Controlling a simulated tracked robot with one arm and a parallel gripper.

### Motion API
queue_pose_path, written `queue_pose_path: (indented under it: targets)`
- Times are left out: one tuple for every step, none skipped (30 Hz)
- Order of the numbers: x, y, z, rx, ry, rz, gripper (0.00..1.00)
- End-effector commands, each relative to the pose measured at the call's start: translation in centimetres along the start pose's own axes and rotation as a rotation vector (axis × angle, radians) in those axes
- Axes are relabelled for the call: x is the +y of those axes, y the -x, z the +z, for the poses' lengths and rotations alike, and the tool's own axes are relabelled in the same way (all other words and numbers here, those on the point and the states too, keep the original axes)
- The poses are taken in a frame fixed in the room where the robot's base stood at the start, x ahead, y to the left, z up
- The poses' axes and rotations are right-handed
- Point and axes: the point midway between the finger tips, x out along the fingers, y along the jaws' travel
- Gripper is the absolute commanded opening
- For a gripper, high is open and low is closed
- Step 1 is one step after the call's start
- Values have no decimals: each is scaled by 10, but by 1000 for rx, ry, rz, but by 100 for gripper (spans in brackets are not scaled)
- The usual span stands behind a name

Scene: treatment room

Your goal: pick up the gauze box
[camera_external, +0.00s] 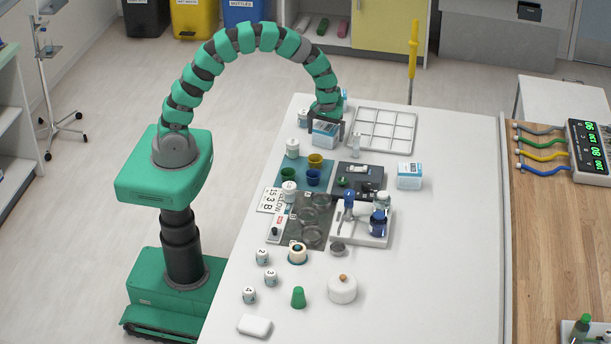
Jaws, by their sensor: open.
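My gripper (325,124) is at the far left part of the white table, pointing down. A second white box with a blue label (409,176) stands apart to the right, on bare table.
Coloured cups (315,160) stand on a teal mat nearby. A white tray (375,238) holds bottles. The table's right side (450,260) is clear.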

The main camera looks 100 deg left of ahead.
Motion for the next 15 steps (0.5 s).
queue_pose_path:
  targets:
    - [0, -8, 1, -2, -1, -3, 100]
    - [-1, -11, 1, -2, -1, -3, 100]
    - [-1, -13, 1, -2, -1, -2, 100]
    - [-1, -14, 1, -2, -1, -2, 100]
    - [-1, -15, 1, -2, -1, -2, 100]
    - [0, -15, 1, -1, -1, -1, 100]
    - [0, -15, 1, -1, -1, -1, 100]
    - [0, -14, 1, -1, -1, -1, 100]
    - [0, -14, 1, -1, -1, -1, 100]
    - [0, -14, 1, -1, -1, 0, 100]
    - [0, -14, 1, -1, -1, 0, 92]
    - [0, -14, 1, -1, -1, 0, 81]
    - [0, -14, 1, -1, -1, 0, 72]
    - [0, -14, 1, -1, -1, 0, 64]
    - [0, -14, 1, 0, 0, 0, 53]
